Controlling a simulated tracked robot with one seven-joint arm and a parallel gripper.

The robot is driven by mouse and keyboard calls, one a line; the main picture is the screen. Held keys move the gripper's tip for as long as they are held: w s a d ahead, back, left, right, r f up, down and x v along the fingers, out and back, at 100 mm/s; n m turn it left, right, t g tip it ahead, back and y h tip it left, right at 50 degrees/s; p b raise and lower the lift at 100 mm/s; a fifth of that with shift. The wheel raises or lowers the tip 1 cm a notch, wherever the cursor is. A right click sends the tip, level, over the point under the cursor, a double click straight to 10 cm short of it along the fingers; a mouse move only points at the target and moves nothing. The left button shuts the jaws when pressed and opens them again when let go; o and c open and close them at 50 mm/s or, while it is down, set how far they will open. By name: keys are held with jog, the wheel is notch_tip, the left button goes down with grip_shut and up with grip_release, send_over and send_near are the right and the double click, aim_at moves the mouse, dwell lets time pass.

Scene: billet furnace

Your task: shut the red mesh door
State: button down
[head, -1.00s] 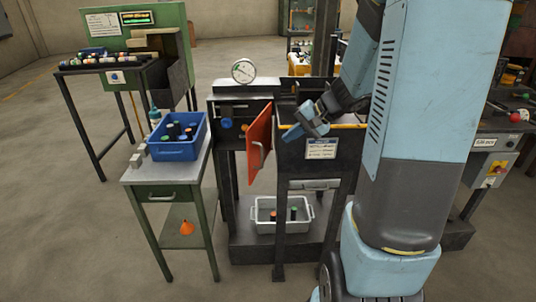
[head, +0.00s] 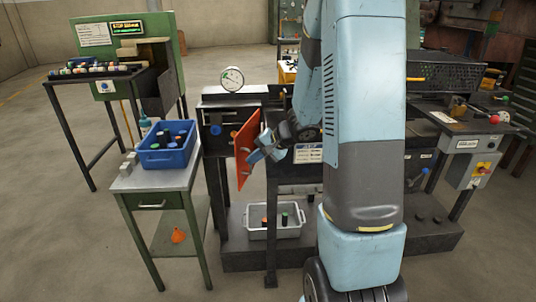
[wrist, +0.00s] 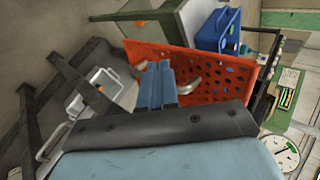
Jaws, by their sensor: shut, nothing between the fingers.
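The red mesh door (head: 246,147) stands open on the front of the dark furnace bench (head: 225,112), swung out toward me. In the wrist view the door (wrist: 208,72) shows its rows of holes and a curved metal handle (wrist: 189,86). My gripper (head: 254,157) is shut and empty, at the right-hand face of the door in the head view. In the wrist view its blue fingers (wrist: 158,82) lie in front of the door, close to the handle. I cannot tell whether they touch the door.
A green side table (head: 165,182) with a blue bin (head: 167,158) of billets stands left of the door. A grey tray (head: 272,232) sits on the shelf below. A dial gauge (head: 232,79) stands on top. Open floor lies in front.

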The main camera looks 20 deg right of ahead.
jog(key=shift+w+a, duration=0.75)
jog(key=shift+a, duration=0.25)
